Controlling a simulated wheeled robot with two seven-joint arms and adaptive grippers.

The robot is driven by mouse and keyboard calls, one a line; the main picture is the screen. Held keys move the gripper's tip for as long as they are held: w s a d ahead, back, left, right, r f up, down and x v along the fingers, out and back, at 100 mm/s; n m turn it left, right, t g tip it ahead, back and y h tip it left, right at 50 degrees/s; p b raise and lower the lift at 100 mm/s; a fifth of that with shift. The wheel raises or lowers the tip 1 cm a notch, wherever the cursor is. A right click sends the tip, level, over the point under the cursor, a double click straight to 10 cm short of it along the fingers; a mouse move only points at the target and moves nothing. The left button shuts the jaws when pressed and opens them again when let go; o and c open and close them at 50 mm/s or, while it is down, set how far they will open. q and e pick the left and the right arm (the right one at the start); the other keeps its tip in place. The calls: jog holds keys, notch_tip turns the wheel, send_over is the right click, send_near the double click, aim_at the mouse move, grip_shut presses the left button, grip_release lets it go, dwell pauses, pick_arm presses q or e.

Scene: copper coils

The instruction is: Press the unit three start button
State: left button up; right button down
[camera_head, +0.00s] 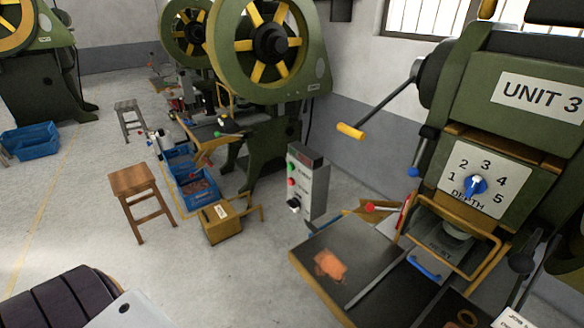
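The green press marked "UNIT 3" (541,93) stands at the right, with a blue depth dial (476,186) on its front. A grey control box (311,190) stands upright to the left of the press. The lettering beside the buttons is too small to read, so I cannot tell which is labelled start. Neither of my grippers is in view.
The press's dark table (340,240), with an orange-copper piece on it, juts out in front of the box. A yellow-handled lever (350,131) sticks out left of the press. A yellow case (222,221) and wooden stool (138,186) stand left. Floor at lower left centre is clear.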

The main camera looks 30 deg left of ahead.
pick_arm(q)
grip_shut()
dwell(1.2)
